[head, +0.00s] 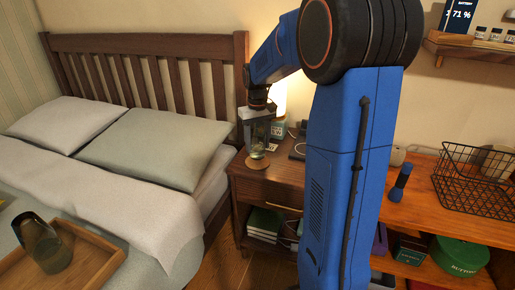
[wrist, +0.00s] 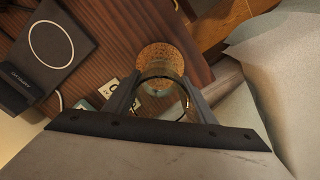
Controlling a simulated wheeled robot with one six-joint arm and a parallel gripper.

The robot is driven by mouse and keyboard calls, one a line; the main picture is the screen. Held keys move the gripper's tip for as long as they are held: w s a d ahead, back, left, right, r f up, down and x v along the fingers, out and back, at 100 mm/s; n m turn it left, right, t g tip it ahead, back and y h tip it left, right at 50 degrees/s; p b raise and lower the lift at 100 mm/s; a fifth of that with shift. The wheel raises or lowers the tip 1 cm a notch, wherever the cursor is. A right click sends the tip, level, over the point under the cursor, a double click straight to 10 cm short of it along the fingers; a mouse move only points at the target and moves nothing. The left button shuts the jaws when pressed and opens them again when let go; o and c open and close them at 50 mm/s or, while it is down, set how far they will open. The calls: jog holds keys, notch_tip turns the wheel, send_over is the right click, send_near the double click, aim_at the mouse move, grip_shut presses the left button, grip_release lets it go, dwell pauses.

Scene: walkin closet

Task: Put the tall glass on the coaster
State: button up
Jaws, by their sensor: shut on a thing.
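My gripper (head: 257,113) is shut on the tall glass (head: 257,140), a clear, slightly tinted tumbler held upright. It also shows between the fingers in the wrist view (wrist: 163,98). The round cork coaster (head: 257,166) lies on the nightstand near its front left edge, directly below the glass in the head view. In the wrist view the coaster (wrist: 160,56) shows partly past the glass's rim, with its near part behind the glass. I cannot tell whether the glass's base touches the coaster or hangs slightly above it.
The wooden nightstand (head: 268,183) also bears a lit lamp (head: 279,98), a small label card and a dark charging pad (wrist: 50,45) behind the coaster. The bed (head: 150,185) adjoins on the left; a tray (head: 85,268) on it holds a dark glass vessel (head: 42,244).

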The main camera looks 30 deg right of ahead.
jog(key=shift+f, duration=1.1)
jog(key=shift+f, duration=0.1)
jog(key=o, duration=1.2)
jog(key=shift+o, duration=0.2)
notch_tip(320, 180, up, 12)
jog(key=f, duration=0.1)
jog(key=s+a+r+t, duration=0.1)
jog(key=s+a+r, duration=0.2)
jog(key=s+a, duration=0.35)
jog(key=s+a+f+t, duration=0.2)
jog(key=s+a+f, duration=0.2)
jog(key=s, duration=0.8)
jog(key=s+a+f+n+t, duration=0.1)
jog(key=s+a+f, duration=0.4)
jog(key=s, duration=0.6)
jog(key=shift+s+a+t, duration=0.15)
jog(key=shift+s+t, duration=0.2)
jog(key=shift+t, duration=0.05)
